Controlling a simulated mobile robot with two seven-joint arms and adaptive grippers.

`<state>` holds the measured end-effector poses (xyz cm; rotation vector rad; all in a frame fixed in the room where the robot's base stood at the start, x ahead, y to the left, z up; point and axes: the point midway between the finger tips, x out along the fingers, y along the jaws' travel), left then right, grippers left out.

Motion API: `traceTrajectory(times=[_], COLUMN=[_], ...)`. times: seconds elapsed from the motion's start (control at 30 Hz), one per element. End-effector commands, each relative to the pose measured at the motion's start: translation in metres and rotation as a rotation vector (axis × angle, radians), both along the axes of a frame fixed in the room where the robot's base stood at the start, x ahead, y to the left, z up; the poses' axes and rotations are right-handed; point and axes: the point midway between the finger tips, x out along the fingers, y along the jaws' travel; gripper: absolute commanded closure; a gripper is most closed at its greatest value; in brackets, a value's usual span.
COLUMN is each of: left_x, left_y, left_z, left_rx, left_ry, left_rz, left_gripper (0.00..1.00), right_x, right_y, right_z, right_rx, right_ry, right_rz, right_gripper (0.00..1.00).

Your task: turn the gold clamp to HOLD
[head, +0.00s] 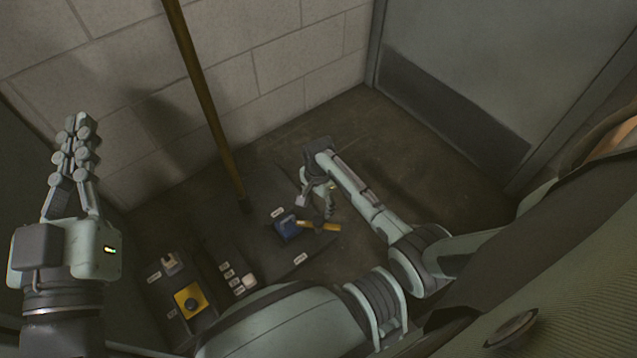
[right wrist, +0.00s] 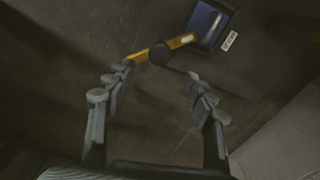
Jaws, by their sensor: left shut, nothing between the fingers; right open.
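The gold clamp (head: 325,226) shows as a gold bar in the head view. In the right wrist view the gold clamp (right wrist: 182,41) has a dark round hub along its length, and one end reaches a blue block (right wrist: 207,24). My right gripper (right wrist: 157,82) is open, its fingers spread to either side below the hub; its left fingertips appear close to the bar's free end. Whether they touch it I cannot tell. My left gripper (head: 77,125) is shut and empty, raised at the far left. Small white labels lie near the clamp, too small to read.
The blue block (head: 287,227) sits on a dark panel beside a label (head: 300,259). A yellow plate with a black knob (head: 190,300) and small pale parts stand left of it. A brown pole (head: 210,110) rises behind the panel, near a block wall. Dark floor lies beyond.

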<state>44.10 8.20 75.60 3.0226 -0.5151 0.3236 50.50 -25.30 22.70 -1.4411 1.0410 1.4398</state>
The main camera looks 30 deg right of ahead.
Motion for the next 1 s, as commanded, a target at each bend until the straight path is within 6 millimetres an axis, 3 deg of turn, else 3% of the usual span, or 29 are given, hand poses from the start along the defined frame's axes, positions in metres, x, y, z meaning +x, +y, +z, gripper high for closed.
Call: traceTrajectory(times=[0.1,0.3,1.0], left_x=[0.0,0.0,0.0], left_y=[0.0,0.0,0.0], left_z=[0.0,0.0,0.0], left_rx=[0.0,0.0,0.0], left_ry=[0.0,-0.001,0.0], left_rz=[0.0,0.0,0.0], left_gripper=[1.0,1.0,1.0], right_x=[0.0,-0.001,-0.001], right_y=[0.0,0.0,0.0], right_z=[0.019,0.035,0.037], right_rx=[0.001,0.001,0.0], right_ry=[-0.002,0.001,0.002], right_rz=[0.0,-0.001,-0.001], right_gripper=[0.45,0.45,0.45])
